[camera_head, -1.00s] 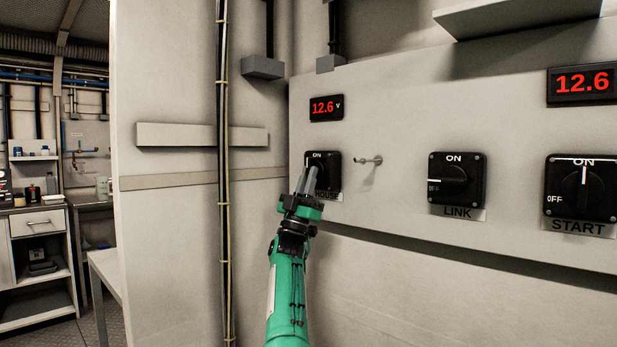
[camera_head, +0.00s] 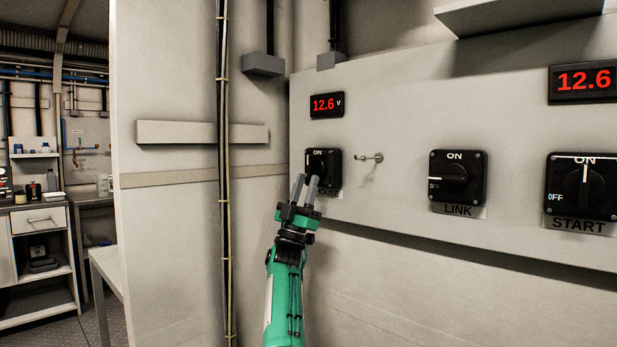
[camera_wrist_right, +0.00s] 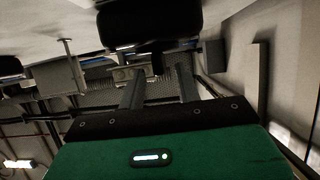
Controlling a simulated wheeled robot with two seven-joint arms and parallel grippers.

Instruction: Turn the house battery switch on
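The house switch (camera_head: 331,164) is a black square rotary switch at the left end of the grey panel, under a red 12.6 V display. Its ON mark shows at the top; its HOUSE label is partly covered by my gripper. The knob looks roughly upright, but its pointer is too small to read surely. My right gripper (camera_head: 307,180) is just below and in front of the knob, its two grey fingers apart with nothing between them. In the right wrist view the open fingers (camera_wrist_right: 159,87) point toward a dark switch body (camera_wrist_right: 150,22). My left gripper is out of view.
A small metal hook or pin (camera_head: 369,159) sticks out right of the house switch. The LINK switch (camera_head: 457,178), its handle horizontal, and the START switch (camera_head: 582,187), its handle upright, are farther right. A cable run (camera_head: 224,200) goes down the left wall.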

